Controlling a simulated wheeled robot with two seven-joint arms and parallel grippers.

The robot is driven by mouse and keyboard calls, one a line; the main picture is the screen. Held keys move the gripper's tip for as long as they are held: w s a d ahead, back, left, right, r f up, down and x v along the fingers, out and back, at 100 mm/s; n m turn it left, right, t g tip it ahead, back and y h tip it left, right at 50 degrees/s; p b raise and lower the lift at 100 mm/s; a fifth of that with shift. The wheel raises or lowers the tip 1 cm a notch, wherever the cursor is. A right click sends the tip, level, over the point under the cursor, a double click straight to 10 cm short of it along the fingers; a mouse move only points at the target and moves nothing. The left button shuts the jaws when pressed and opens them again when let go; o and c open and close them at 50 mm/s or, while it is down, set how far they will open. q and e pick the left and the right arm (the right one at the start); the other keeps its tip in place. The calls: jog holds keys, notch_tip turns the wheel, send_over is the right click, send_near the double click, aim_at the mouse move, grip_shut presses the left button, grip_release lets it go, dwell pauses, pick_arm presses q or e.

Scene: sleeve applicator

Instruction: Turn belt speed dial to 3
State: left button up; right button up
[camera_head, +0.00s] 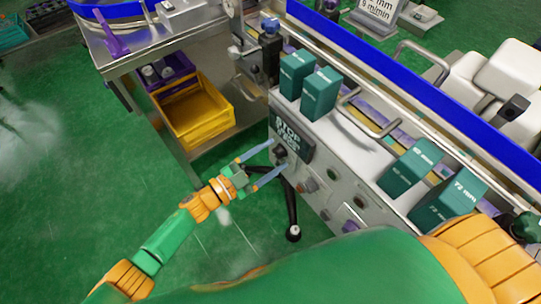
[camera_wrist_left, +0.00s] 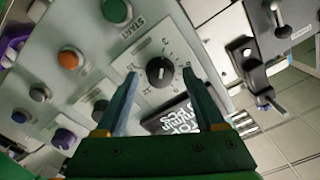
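The belt speed dial is a round black knob (camera_wrist_left: 159,71) on a light scale plate, seen in the left wrist view. Its white pointer mark shows, but the scale numbers are too small to read surely. In the head view the dial (camera_head: 280,154) sits on the machine's front panel, under a dark display. My left gripper (camera_head: 277,155) is open, with its blue fingers pointing at the panel on either side of the dial. In the left wrist view the dial lies between the fingertips; I cannot tell whether they touch it. My right gripper is out of view.
Other buttons surround the dial, including an orange one (camera_wrist_left: 70,58) and a green one (camera_wrist_left: 115,10). The dark display (camera_head: 291,138) is close to the fingers. A black lever with a ball end (camera_head: 293,233) hangs below. A yellow crate (camera_head: 197,113) stands left of the panel.

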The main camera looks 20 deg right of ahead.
pick_arm(q)
jog(key=p+v, duration=0.1)
jog(key=v, duration=0.6)
